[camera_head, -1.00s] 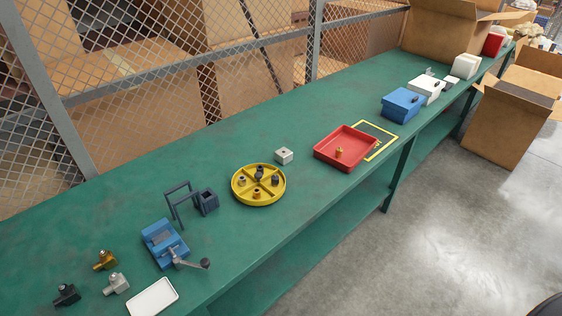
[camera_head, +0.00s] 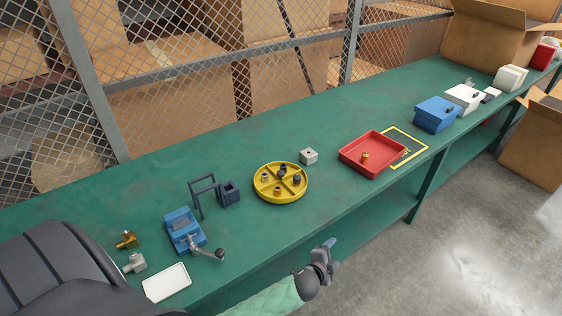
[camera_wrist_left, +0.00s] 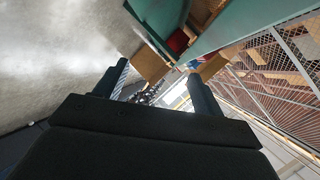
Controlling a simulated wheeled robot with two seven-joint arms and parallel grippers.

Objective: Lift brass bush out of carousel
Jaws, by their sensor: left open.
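The yellow round carousel (camera_head: 258,190) stands on the green bench, split into compartments by ribs. A brass-coloured bush (camera_head: 277,190) sits in its front compartment. Several other small parts stand in it: a brownish one (camera_head: 265,177) at the left and dark ones (camera_head: 297,179) at the right and back. My left gripper (camera_head: 328,251) is open and empty. It appears in front of the bench's front edge, right of and below the carousel in the head view. In the left wrist view its two fingers (camera_wrist_left: 158,70) are apart, with nothing between them. My right gripper is not in view.
A red tray (camera_head: 372,170) holding a small brass part (camera_head: 365,157) and a grey block (camera_head: 309,156) stand right of the carousel. A blue vise (camera_head: 184,232), dark frame (camera_head: 204,184) and white tray (camera_head: 166,283) lie left. Wire mesh (camera_head: 180,75) runs behind the bench.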

